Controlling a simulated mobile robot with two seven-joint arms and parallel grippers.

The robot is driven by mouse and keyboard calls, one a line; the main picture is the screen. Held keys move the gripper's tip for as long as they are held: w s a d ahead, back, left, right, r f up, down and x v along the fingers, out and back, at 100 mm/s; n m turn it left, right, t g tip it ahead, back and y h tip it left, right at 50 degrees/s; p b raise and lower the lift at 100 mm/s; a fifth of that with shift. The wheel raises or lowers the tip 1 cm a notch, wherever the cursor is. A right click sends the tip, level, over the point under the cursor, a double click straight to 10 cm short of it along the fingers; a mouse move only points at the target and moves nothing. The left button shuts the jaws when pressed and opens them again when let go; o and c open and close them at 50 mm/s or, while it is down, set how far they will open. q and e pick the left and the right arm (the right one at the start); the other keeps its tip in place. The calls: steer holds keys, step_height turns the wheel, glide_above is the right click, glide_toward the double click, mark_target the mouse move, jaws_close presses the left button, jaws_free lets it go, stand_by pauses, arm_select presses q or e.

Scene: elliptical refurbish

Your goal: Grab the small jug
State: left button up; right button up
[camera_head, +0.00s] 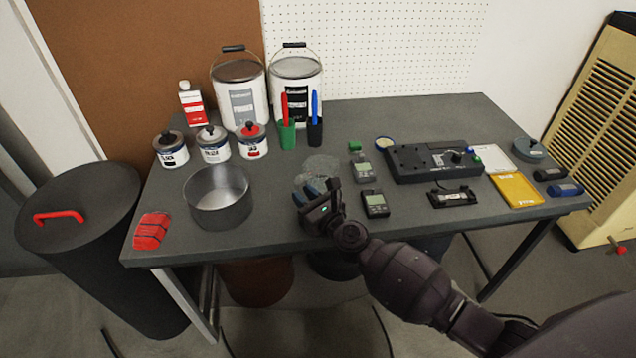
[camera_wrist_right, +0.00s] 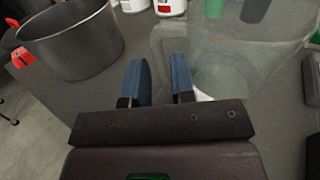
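The small jug (camera_head: 322,166) is clear and see-through, and stands on the grey table near its middle. In the right wrist view the jug (camera_wrist_right: 245,55) fills the upper right, with its handle on the left side, towards my fingers. My right gripper (camera_head: 316,190) is at the jug's near side. In the wrist view the right gripper (camera_wrist_right: 161,62) has two blue fingers apart with a gap between them, and the handle shows just beyond and around the fingertips. Whether they touch it is unclear. My left gripper is out of view.
A grey metal pot (camera_head: 219,199) stands left of the jug. Red and blue markers in green and black cups (camera_head: 287,135) stand behind it. Two handheld meters (camera_head: 375,203) lie close on the right. Paint cans (camera_head: 297,90) line the back.

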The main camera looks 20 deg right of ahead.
steer(key=shift+x, duration=0.85)
steer(key=shift+w, duration=0.15)
jaws_close()
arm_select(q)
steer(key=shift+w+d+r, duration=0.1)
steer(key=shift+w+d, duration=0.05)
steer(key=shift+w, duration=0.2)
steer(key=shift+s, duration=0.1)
arm_select(e)
steer(key=shift+r, duration=0.1)
